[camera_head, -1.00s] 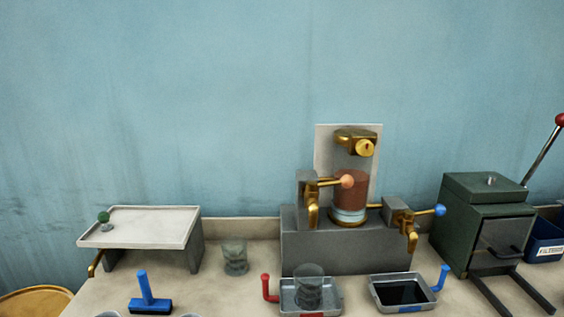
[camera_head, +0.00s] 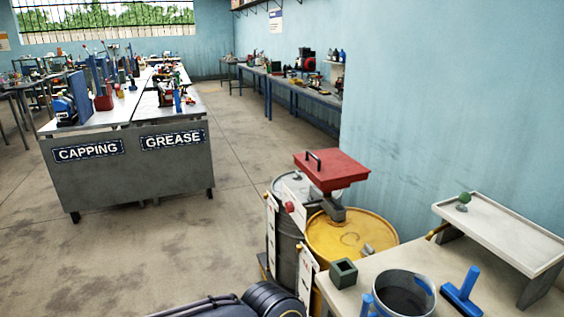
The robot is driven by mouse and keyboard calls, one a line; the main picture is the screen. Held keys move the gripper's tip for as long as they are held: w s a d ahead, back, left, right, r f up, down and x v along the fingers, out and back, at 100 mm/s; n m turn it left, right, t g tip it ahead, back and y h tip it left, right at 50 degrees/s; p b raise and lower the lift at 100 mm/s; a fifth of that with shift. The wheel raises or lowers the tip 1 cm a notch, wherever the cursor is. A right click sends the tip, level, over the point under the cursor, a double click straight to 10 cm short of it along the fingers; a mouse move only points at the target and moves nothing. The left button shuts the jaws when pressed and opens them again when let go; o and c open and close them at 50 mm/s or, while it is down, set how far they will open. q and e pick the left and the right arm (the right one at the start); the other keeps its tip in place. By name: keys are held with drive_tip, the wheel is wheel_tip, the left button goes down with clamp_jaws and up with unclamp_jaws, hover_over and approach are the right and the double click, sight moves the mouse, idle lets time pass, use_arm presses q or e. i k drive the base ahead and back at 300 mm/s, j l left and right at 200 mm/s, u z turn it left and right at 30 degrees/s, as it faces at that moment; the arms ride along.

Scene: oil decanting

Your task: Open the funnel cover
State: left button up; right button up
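The funnel cover appears to be the red square lid (camera_head: 331,170) with a dark bar handle (camera_head: 313,160) on its left part. It sits over a pale grey funnel-like body (camera_head: 346,193), mostly hidden under it, above the drums. The lid looks closed over that body, but its seating edge is hidden. A yellow drum top (camera_head: 352,240) lies below and to the right, with a grey drum (camera_head: 285,225) on the left. Neither of my grippers is in view. A dark arm link, seemingly mine, shows at the bottom edge, well below the lid.
A bench at the lower right holds a green square block (camera_head: 343,273), a grey pot (camera_head: 403,294), a blue-handled tool (camera_head: 463,291) and a raised white tray (camera_head: 507,230). Open floor (camera_head: 160,240) lies left of the drums, with a grease and capping bench (camera_head: 130,165) behind.

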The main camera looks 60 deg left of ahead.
sight(331, 164)
drive_tip(key=u, duration=1.95)
drive_tip(key=i+j+u, duration=0.15)
drive_tip(key=i+u, duration=0.15)
drive_tip(key=i, duration=0.2)
drive_tip(key=i+u, duration=0.3)
drive_tip(key=i, duration=0.2)
drive_tip(key=i+z, duration=0.15)
drive_tip(key=i, duration=0.3)
drive_tip(key=i+j+z, duration=0.2)
drive_tip(key=i, duration=0.25)
drive_tip(key=i+j+z, duration=0.15)
drive_tip(key=i, duration=0.3)
drive_tip(key=i+j+z, duration=0.15)
drive_tip(key=i, duration=0.3)
drive_tip(key=j, duration=0.1)
